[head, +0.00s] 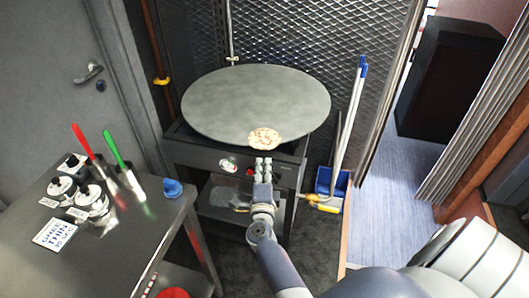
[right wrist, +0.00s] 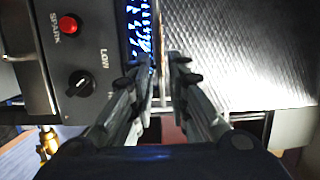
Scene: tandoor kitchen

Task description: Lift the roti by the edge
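The roti (head: 264,138), small, pale and brown-spotted, lies flat at the front edge of the large round grey griddle (head: 240,100) in the head view. My right gripper (head: 263,162) is just in front of the griddle's front edge, below the roti in the picture and apart from it. In the right wrist view my right gripper (right wrist: 161,65) has its two fingers apart with a narrow gap and nothing between them. I cannot make out the roti in that view. My left gripper is not in view.
The stove front has a red spark button (right wrist: 68,25) and a black knob (right wrist: 80,83), close to my right gripper. A steel table (head: 110,240) with jars and red- and green-handled tools stands at left.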

